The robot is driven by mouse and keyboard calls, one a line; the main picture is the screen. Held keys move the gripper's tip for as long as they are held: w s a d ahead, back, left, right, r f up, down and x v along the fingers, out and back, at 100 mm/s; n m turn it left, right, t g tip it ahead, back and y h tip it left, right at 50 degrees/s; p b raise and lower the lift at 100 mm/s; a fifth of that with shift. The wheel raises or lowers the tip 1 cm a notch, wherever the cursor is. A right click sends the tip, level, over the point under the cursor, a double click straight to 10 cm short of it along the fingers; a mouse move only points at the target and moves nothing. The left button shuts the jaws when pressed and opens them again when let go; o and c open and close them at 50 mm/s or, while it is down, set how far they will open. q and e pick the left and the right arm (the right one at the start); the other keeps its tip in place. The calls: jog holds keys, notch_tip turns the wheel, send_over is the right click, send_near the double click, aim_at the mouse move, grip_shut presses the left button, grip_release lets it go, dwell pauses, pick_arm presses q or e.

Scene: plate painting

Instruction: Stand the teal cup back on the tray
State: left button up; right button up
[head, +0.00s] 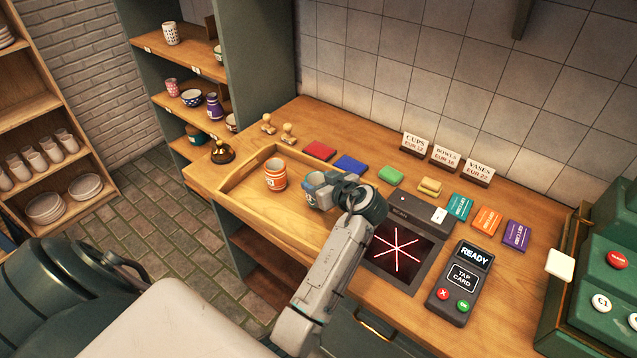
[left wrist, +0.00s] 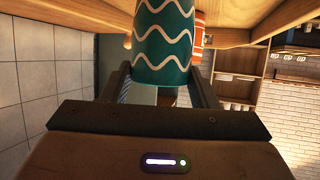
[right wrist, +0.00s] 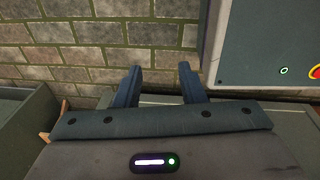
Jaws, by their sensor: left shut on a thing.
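The teal cup, with pale wavy lines, fills the top middle of the left wrist view (left wrist: 163,40). My left gripper (head: 326,188) is shut on it. In the head view only a small part of the cup (head: 313,182) shows beside the gripper, over the right part of the wooden tray (head: 262,212). I cannot tell whether the cup's base touches the tray. An orange cup with white bands (head: 275,175) stands on the tray, left of the teal cup. My right gripper (right wrist: 157,78) is open and empty in the right wrist view, away from the counter objects.
A bell (head: 222,153) stands at the tray's left end. Red (head: 319,151) and blue (head: 350,165) pads lie behind the tray. A scanner (head: 405,250) and card reader (head: 459,284) sit to the right. The tray's front left is clear.

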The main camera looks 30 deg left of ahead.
pick_arm(q)
jog(key=shift+f, duration=1.1)
jog(key=o, duration=1.1)
jog(key=shift+r, duration=0.1)
pick_arm(e)
jog(key=shift+a+r, duration=0.2)
jog(key=shift+r, duration=0.05)
jog(key=shift+r, duration=0.1)
